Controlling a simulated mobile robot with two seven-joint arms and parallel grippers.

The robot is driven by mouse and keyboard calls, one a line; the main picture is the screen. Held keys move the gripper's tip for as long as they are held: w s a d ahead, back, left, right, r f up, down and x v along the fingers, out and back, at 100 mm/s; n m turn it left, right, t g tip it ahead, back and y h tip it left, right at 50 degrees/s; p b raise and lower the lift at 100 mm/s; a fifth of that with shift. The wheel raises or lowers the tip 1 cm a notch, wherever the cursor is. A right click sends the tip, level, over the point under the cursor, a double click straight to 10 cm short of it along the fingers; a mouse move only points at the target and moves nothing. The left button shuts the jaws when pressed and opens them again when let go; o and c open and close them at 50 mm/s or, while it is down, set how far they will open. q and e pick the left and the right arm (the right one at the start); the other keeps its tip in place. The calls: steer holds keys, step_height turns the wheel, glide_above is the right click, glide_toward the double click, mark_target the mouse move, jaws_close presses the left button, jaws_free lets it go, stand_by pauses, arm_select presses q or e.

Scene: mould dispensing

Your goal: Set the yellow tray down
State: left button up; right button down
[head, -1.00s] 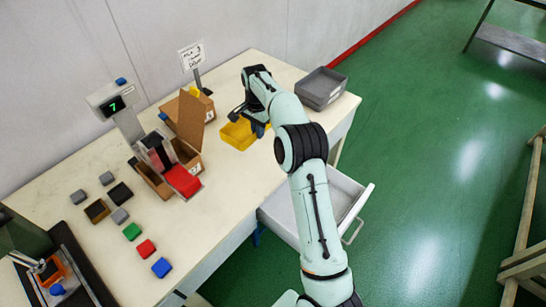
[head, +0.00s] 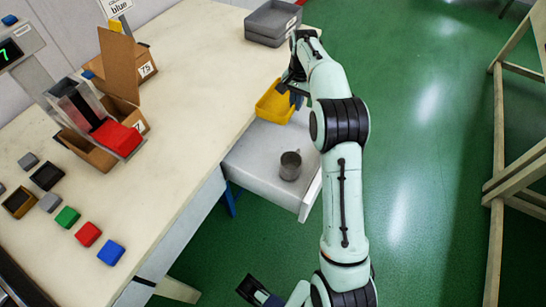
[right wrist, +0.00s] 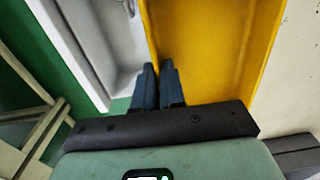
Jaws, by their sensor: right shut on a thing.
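The yellow tray (head: 275,104) is at the table's right edge, by the back of the open drawer, in the head view. My right gripper (head: 296,97) is shut on the tray's right wall. In the right wrist view the two dark fingers (right wrist: 158,85) close on the wall of the tray (right wrist: 215,45). The tray looks empty where its inside shows. I cannot tell whether its underside touches anything. A dark gripper (head: 258,291), seemingly my left one, shows at the bottom edge, away from the table; its jaws are unclear.
The open drawer (head: 250,160) holds a grey mug (head: 290,166). Stacked grey trays (head: 272,22) stand at the table's back right. A cardboard box (head: 118,65) and a red-fronted dispenser (head: 110,135) stand left. Several coloured blocks lie front left. The table's middle (head: 195,90) is clear.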

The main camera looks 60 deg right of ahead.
step_height(320, 180, down, 20)
steer(key=b, duration=0.4)
steer(key=shift+s+b, duration=0.1)
steer(key=shift+b, duration=0.3)
arm_select(q)
steer(key=w+a+f+t+y, duration=0.1)
steer(key=w+a+f+t, duration=0.1)
steer(key=w+f, duration=0.4)
steer(key=shift+w+a+n, duration=0.3)
steer(key=shift+w+a, duration=0.4)
steer(key=shift+a, duration=0.05)
arm_select(e)
steer(key=c, duration=1.5)
jaws_free()
steer(key=shift+f, duration=0.1)
steer(key=shift+o, duration=1.4)
arm_select(q)
steer(key=shift+g+h, duration=0.3)
steer(key=shift+g, duration=0.2)
steer(key=s+r+p, duration=0.1)
steer(key=s+d+r+p, duration=0.1)
steer(key=s+d+r, duration=0.1)
steer(key=s, duration=0.1)
steer(key=shift+s+r+p, duration=0.1)
steer(key=shift+p, duration=0.3)
arm_select(e)
step_height(320, 180, up, 12)
steer(key=shift+s, duration=0.2)
